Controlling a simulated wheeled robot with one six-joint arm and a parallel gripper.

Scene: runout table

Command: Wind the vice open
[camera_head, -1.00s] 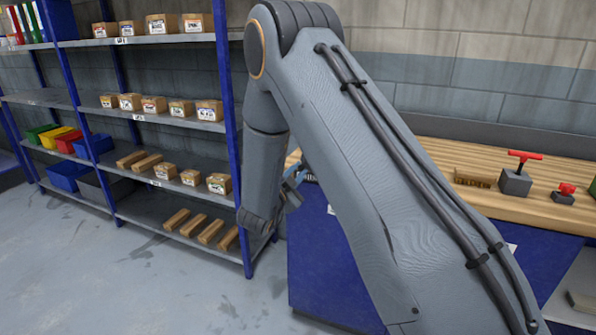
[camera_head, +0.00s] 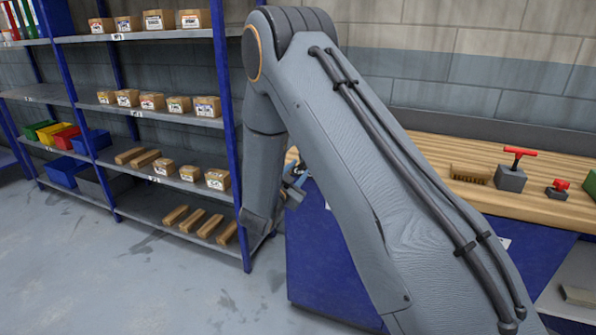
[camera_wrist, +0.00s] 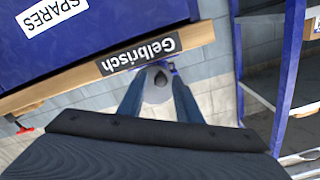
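The vice (camera_head: 296,178) shows only as a small blue and grey patch at the bench's left end in the head view, mostly hidden by my arm. In the wrist view a rounded grey part with a bit of blue (camera_wrist: 157,88), apparently the vice's front end, sits at the wooden bench edge. My gripper (camera_wrist: 158,79) has its two blue-grey fingers apart, one on each side of that grey part. I cannot tell if they touch it. No handle bar is clearly visible.
The wooden bench top (camera_head: 420,150) carries a brush (camera_head: 470,174), a dark block with a red T-handle (camera_head: 511,177) and a smaller red-knobbed piece (camera_head: 558,190). Blue-posted shelving (camera_head: 232,140) with boxes stands close left of my arm. The floor at front left is clear.

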